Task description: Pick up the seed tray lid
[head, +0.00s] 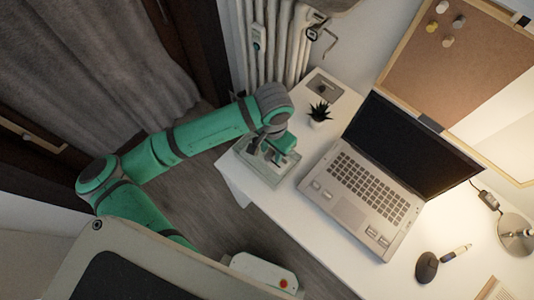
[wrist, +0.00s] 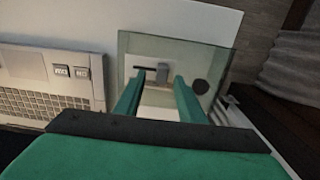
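The seed tray lid appears to be the clear, greenish rectangular piece (wrist: 217,58) on the desk in the wrist view, with a small grey upright block (wrist: 160,72) and a dark round spot on it. In the head view the lid (head: 268,174) lies at the desk's left end, left of the laptop, partly hidden by my gripper (head: 273,153). In the wrist view my gripper (wrist: 159,80) is open over the lid. Its two green fingers stand apart, and the grey block shows between their tips. I cannot tell whether the fingers touch it.
An open laptop (head: 362,187) stands close to the right of the lid. A small potted plant (head: 319,113) and a grey box (head: 324,87) are behind it. A radiator (head: 278,45) is at the wall. The white desk's edge (head: 247,192) is near the lid.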

